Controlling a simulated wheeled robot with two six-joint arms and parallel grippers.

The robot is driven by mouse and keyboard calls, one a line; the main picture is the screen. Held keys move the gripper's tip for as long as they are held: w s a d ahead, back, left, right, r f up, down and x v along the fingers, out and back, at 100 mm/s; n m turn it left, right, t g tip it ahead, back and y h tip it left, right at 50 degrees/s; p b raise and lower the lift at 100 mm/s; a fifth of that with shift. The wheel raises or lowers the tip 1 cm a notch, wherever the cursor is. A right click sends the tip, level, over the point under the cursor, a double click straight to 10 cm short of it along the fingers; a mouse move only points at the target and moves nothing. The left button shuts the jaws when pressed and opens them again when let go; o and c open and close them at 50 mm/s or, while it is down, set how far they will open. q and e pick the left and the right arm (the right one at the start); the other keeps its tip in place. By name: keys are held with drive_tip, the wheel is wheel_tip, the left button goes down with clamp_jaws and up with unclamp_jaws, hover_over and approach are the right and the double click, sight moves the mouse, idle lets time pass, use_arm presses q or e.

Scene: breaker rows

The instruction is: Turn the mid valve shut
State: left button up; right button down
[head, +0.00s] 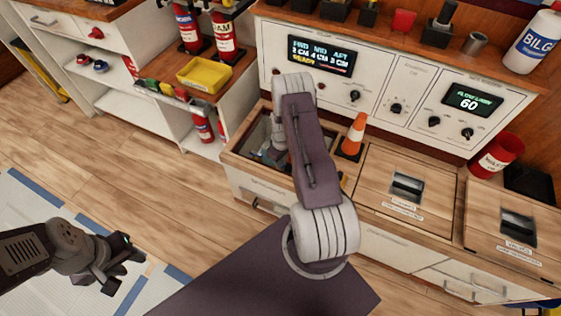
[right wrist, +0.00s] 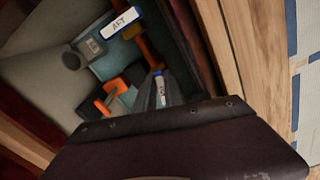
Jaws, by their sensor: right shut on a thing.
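In the right wrist view, an open compartment holds valves with orange handles. One is beside the label AFT (right wrist: 122,23), with its orange handle (right wrist: 148,46) near it. Another orange handle (right wrist: 113,89) is lower left, and a second label (right wrist: 160,88) is partly hidden and unreadable. My right gripper (head: 270,153) reaches down into the open compartment (head: 240,146) in the head view. It is shut on what seems to be a valve handle; its fingertips and which valve it holds are not clear. My left gripper (head: 118,268) is open and empty at lower left, over the floor.
A panel display (head: 321,53) reads FWD, MID, AFT with 2, 4 and 3 CM. Closed hatches (head: 405,165) lie farther right. A yellow tray (head: 204,75) and extinguishers (head: 224,38) are at upper left.

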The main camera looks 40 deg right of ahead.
drive_tip(key=shift+d+n, duration=0.2)
drive_tip(key=shift+n, duration=1.3)
drive_tip(key=shift+w, duration=0.1)
drive_tip(key=c, duration=1.4)
unclamp_jaws()
drive_tip(key=shift+c, duration=0.2)
drive_tip(key=shift+p, duration=0.3)
wheel_tip(320, 180, up, 9)
drive_tip(key=p, duration=0.3)
